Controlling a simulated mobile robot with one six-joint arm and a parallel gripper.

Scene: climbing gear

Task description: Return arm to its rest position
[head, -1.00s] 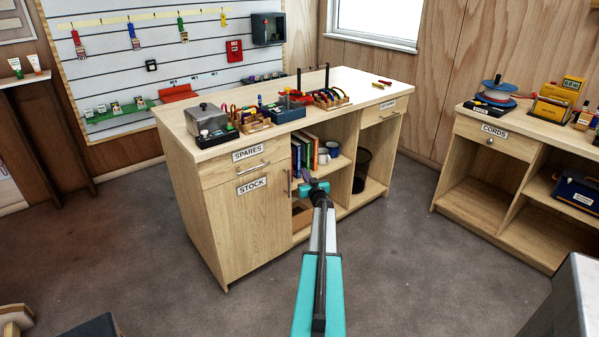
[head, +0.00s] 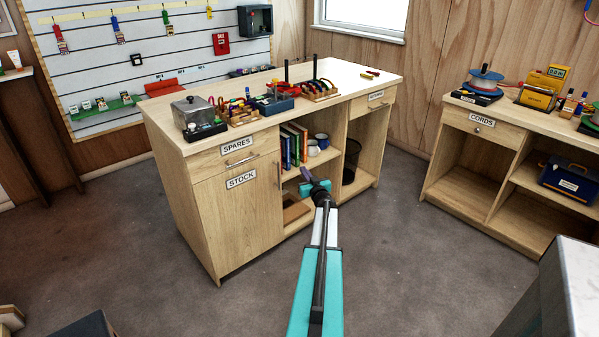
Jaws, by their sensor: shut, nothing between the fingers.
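My arm (head: 318,262) reaches forward from the bottom middle of the head view, with teal and grey links. My gripper (head: 306,174) is at its far end, small and dark, in front of the open shelves of the wooden workbench (head: 241,201). It is shut and nothing shows in it. The fingers are partly hidden by the wrist. I cannot tell how close the gripper is to the shelf.
Books (head: 293,144) and mugs (head: 313,148) stand on the bench's middle shelf. A dark wire bin (head: 349,165) is in the right bay. Gear crowds the bench top. A second bench (head: 447,188) stands at right. The floor (head: 398,258) between is clear.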

